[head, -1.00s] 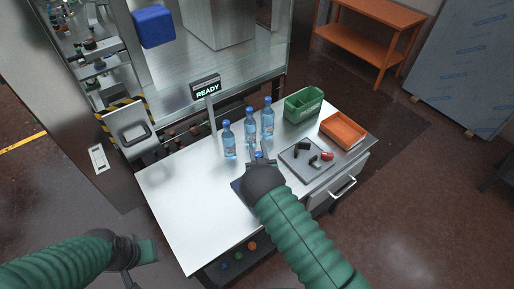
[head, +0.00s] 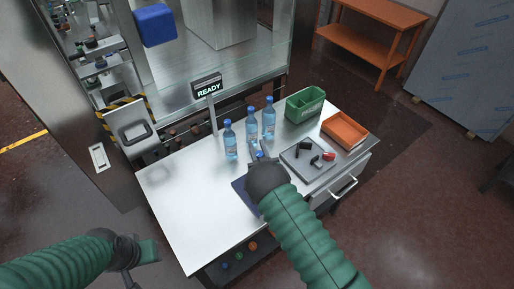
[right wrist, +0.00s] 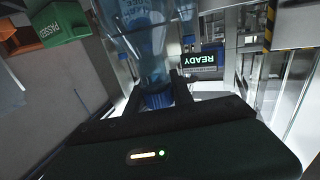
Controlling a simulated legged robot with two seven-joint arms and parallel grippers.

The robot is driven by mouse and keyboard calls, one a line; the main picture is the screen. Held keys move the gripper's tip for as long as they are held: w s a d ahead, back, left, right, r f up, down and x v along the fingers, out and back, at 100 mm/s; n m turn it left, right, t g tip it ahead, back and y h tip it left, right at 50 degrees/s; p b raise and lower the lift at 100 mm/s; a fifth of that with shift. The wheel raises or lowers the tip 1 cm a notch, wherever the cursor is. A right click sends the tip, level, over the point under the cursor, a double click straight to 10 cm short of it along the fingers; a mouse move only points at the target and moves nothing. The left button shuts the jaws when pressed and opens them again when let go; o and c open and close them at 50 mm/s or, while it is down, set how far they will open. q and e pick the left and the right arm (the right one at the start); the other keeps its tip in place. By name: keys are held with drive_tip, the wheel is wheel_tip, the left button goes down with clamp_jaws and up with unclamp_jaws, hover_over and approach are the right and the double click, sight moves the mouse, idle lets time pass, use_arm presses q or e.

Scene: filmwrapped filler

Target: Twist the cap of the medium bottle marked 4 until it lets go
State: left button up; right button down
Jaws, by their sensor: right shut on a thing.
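My right gripper (head: 259,160) is shut on a blue cap (right wrist: 158,97) over the front middle of the white table. In the right wrist view, the dark fingers (right wrist: 157,90) stand on either side of the cap. A clear bottle body (right wrist: 145,45) with a pale label reaches up from the cap in that view.
Three blue-capped bottles (head: 230,142) stand just behind. A READY sign (head: 207,88) stands behind. The table's left side (head: 185,195) is clear.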

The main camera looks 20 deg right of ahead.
drive_tip(key=shift+d+f, duration=0.1)
drive_tip(key=n+y+b, duration=0.1)
drive_tip(key=y, duration=0.1)
drive_tip(key=n+y+b, duration=0.1)
drive_tip(key=y, duration=0.1)
drive_tip(key=a+n+g+y+b, duration=0.1)
drive_tip(key=n+y, duration=0.1)
drive_tip(key=shift+s+f, duration=0.1)
drive_tip(key=shift+s+a+n+g+y+b, duration=0.1)
drive_tip(key=shift+a+n+g+y+b, duration=0.1)
drive_tip(key=shift+n+g+y+b, duration=0.75)
drive_tip(key=shift+s+a+n+g+y+b, duration=0.15)
drive_tip(key=shift+n+y+b, duration=0.5)
drive_tip(key=shift+y, duration=0.8)
drive_tip(key=shift+a+r+n+g+y, duration=0.1)
drive_tip(key=shift+r+n+g+y, duration=0.1)
drive_tip(key=shift+n+g+y, duration=0.1)
drive_tip(key=c, duration=1.1)
unclamp_jaws()
